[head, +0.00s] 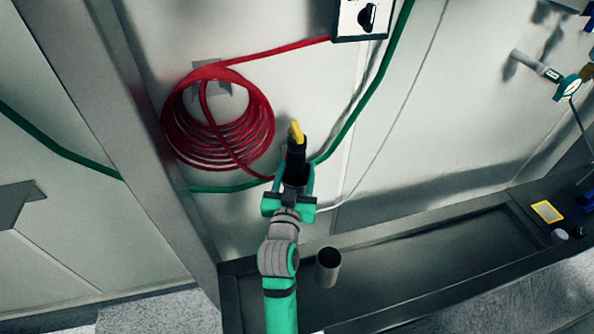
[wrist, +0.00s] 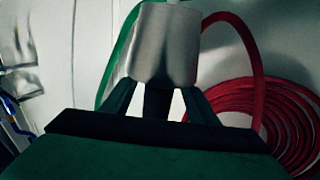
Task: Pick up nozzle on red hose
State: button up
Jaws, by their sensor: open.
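The nozzle (head: 296,150) has a dark body and a yellow tip, and stands out in front of the pale wall panel. The red hose (head: 217,125) hangs in a coil to its left, and a strand runs down toward my gripper. My gripper (head: 294,176) is open, with its green fingers on either side of the nozzle's lower end. In the wrist view, a grey cylindrical piece (wrist: 165,45) stands at my fingertips (wrist: 158,95), hiding part of what lies behind. The red hose (wrist: 290,115) loops at the right there. Contact with the fingers cannot be told.
A green hose (head: 352,118) runs along the wall behind my gripper. A control box (head: 361,17) is above. A metal post (head: 105,110) stands left. A dark trough (head: 430,245) lies below, with a grey cup (head: 328,268) near my arm.

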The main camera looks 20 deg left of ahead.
jog(key=shift+w+a, duration=0.1)
jog(key=shift+w, duration=0.4)
grip_shut()
jog(key=shift+r, duration=0.15)
